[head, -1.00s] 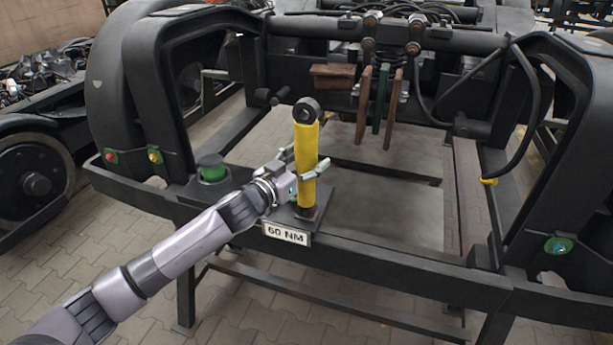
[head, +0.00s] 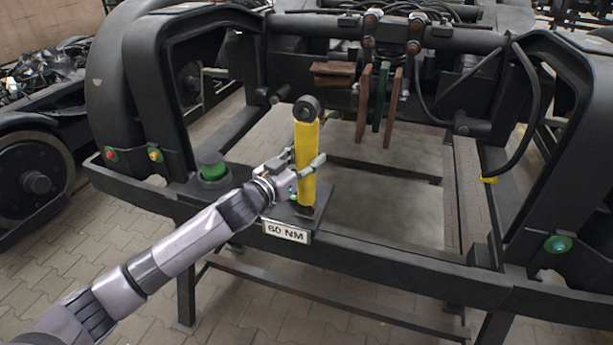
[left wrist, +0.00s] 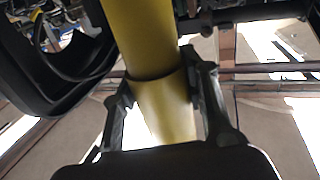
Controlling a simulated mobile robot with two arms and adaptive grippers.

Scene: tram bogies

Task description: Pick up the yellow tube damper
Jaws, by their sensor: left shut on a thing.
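In the left wrist view the tube (left wrist: 145,35) runs between the two fingers of the left gripper (left wrist: 168,105), one on each side. Whether the damper's lower end touches the plate I cannot tell. My right gripper is not in view.
A green button (head: 212,165) stands left of the damper. Brown and green hanging plates (head: 378,100) are behind it to the right. The frame's middle is open.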

